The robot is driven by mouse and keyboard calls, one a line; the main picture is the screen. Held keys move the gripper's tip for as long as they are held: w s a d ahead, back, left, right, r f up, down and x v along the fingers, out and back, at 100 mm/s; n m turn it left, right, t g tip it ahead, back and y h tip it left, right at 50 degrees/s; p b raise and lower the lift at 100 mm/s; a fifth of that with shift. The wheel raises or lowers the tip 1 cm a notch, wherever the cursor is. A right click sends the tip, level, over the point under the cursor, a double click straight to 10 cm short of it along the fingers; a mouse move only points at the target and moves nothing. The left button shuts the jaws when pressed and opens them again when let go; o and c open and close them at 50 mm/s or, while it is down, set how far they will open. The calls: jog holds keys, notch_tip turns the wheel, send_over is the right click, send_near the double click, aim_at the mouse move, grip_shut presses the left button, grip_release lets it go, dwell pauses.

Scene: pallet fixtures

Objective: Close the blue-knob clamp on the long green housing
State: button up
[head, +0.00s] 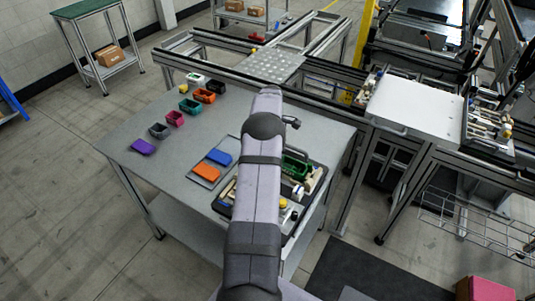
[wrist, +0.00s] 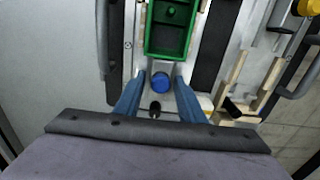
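The long green housing (wrist: 172,28) sits in its fixture at the top of the wrist view. In the head view the green housing (head: 295,168) shows partly behind my arm. The blue knob (wrist: 160,82) of the clamp is just below the near end of the housing in the wrist view. My gripper (wrist: 159,84) is over the clamp with its two blue fingers apart, one on each side of the knob. A gap shows between each finger and the knob. The clamp's arm is mostly hidden, so its position is unclear. In the head view my arm hides the gripper.
A yellow knob (wrist: 309,7) and pale wooden blocks (wrist: 236,108) lie right of the fixture. Dark handles stand at both sides of the pallet. On the table (head: 135,176), blue (head: 219,157) and orange (head: 206,173) housings lie left of my arm; several coloured housings line the back left.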

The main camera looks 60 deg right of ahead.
jog(key=shift+r, duration=0.15)
jog(key=shift+r+p, duration=2.55)
jog(key=shift+r, duration=1.35)
jog(key=w+a+r+b, duration=0.1)
jog(key=w+a+r, duration=0.3)
jog(key=w+a, duration=0.7)
jog(key=s+a+r+b, duration=0.1)
jog(key=s+a, duration=0.1)
jog(key=a, duration=1.3)
jog(key=s+a+r+b, duration=0.1)
jog(key=s+a, duration=0.1)
jog(key=a, duration=1.3)
jog(key=s+a+f, duration=0.2)
jog(key=s+a, duration=0.8)
jog(key=s, duration=0.1)
notch_tip(320, 180, down, 22)
jog(key=b, duration=2.2)
jog(key=shift+w+r, duration=0.25)
